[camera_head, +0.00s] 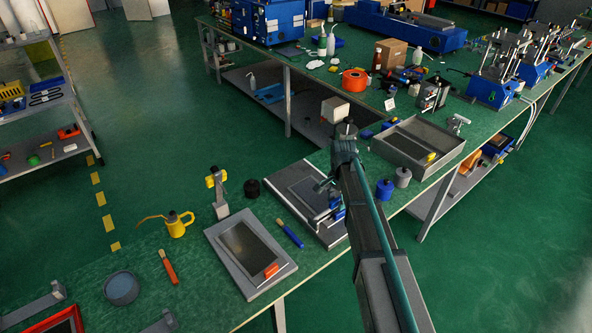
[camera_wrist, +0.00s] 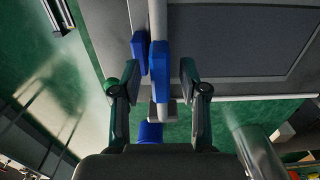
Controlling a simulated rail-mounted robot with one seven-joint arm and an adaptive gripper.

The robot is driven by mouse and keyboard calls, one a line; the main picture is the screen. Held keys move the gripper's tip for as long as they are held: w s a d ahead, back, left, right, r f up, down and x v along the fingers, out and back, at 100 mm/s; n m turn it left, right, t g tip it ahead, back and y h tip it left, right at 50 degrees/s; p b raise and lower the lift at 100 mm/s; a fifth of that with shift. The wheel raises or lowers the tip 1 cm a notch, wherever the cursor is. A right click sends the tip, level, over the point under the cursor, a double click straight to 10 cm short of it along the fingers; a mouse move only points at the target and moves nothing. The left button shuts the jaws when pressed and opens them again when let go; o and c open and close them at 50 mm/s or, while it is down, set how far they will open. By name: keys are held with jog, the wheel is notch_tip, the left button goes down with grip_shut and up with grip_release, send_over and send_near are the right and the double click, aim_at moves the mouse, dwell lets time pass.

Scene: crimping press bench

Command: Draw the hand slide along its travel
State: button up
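The hand slide's blue grip (camera_wrist: 160,72) shows in the wrist view on a pale grey bar (camera_wrist: 158,20), with further blue parts beside it. My gripper (camera_wrist: 161,90) is open, one finger on each side of the blue grip, with a visible gap on both sides; I see no contact. In the head view the blue slide parts (camera_head: 336,203) sit at the right side of a grey plate fixture (camera_head: 297,187). My arm stands in front and partly hides them, and my fingertips are hard to make out there.
A dark round knob (camera_head: 252,188) and a blue-handled tool (camera_head: 289,233) lie left of the fixture. A grey tray (camera_head: 244,251) is in front. To the right stand a blue bottle (camera_head: 384,189), a grey canister (camera_head: 402,176) and an open metal tray (camera_head: 418,143).

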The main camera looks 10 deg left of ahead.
jog(key=shift+r+p, duration=1.65)
jog(key=shift+r, duration=1.4)
